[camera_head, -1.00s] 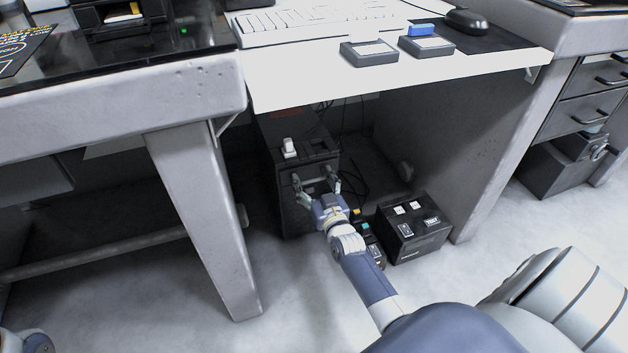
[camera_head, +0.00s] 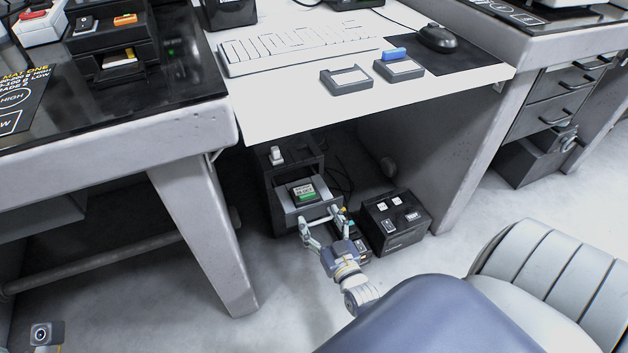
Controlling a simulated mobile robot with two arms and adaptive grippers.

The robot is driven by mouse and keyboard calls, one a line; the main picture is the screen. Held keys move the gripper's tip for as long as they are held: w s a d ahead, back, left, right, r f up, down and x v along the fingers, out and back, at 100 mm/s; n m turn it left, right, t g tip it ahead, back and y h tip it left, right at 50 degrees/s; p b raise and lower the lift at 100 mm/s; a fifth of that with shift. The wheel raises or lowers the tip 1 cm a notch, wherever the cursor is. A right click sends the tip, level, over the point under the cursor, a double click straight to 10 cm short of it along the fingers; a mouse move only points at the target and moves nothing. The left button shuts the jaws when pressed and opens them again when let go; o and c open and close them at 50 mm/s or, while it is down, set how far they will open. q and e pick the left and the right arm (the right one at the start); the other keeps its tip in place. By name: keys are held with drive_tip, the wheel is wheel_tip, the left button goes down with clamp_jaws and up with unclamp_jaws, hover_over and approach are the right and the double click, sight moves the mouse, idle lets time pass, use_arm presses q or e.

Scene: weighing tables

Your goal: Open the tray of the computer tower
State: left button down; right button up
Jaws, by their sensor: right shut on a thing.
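The dark computer tower (camera_head: 281,178) stands on the floor under the white desk. Its tray (camera_head: 289,193) is pulled out of the front, and a small black item with a green and white label (camera_head: 303,192) lies in it. My right gripper (camera_head: 323,222) is at the front of the tray, its fingers shut on the tray's handle (camera_head: 318,217). A small white object (camera_head: 276,155) stands on top of the tower. My left gripper does not show clearly; a small grey piece with a lens at the bottom left may be part of my left arm.
A black box with small cards (camera_head: 395,222) stands on the floor right of the tower, with small items between. Table legs (camera_head: 205,230) flank the space. The white desk (camera_head: 300,98) above holds a keyboard (camera_head: 298,48) and mouse (camera_head: 437,38).

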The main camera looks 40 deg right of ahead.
drive_tip(key=shift+s+d, duration=0.2)
drive_tip(key=shift+d, duration=0.05)
drive_tip(key=o, duration=1.3)
